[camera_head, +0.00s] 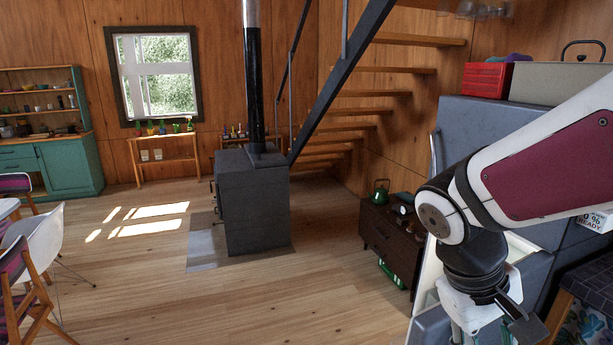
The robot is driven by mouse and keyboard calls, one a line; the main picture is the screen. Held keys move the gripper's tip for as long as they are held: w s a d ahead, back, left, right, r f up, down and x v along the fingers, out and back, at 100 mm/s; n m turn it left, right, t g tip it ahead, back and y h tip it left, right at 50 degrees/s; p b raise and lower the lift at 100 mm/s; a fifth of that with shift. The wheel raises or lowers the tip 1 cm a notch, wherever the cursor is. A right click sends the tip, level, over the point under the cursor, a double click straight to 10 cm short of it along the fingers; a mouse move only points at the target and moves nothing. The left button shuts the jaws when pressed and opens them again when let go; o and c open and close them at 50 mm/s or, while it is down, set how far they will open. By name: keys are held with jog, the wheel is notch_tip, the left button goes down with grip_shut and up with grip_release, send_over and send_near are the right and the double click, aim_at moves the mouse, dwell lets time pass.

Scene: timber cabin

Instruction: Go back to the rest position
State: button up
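My arm reaches in from the right edge in the head view, with a white and maroon link sloping down to a grey joint. Below the joint, a dark wrist and the upper part of my gripper (497,318) point downward at the bottom right. The fingertips are cut off by the lower frame edge, so I cannot see whether they are open or hold anything. The gripper is in front of a grey-blue fridge-like cabinet (480,125), beside its open pale interior (428,285).
A dark stove (255,205) stands mid-room. A dark low cabinet (388,245) holding a green lantern (380,190) stands left of my gripper. Chairs (35,245) are at left. A staircase (345,95) rises behind. The wooden floor (300,305) is clear in front.

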jog(key=s+a+r+m+t+y, duration=0.1)
jog(key=s+a+r+t+y, duration=0.1)
jog(key=a+r+t+y, duration=0.2)
jog(key=a+r+t, duration=0.2)
jog(key=a+r, duration=0.2)
jog(key=shift+a+r+y, duration=0.25)
jog(key=shift+r+y, duration=0.05)
dwell(0.6)
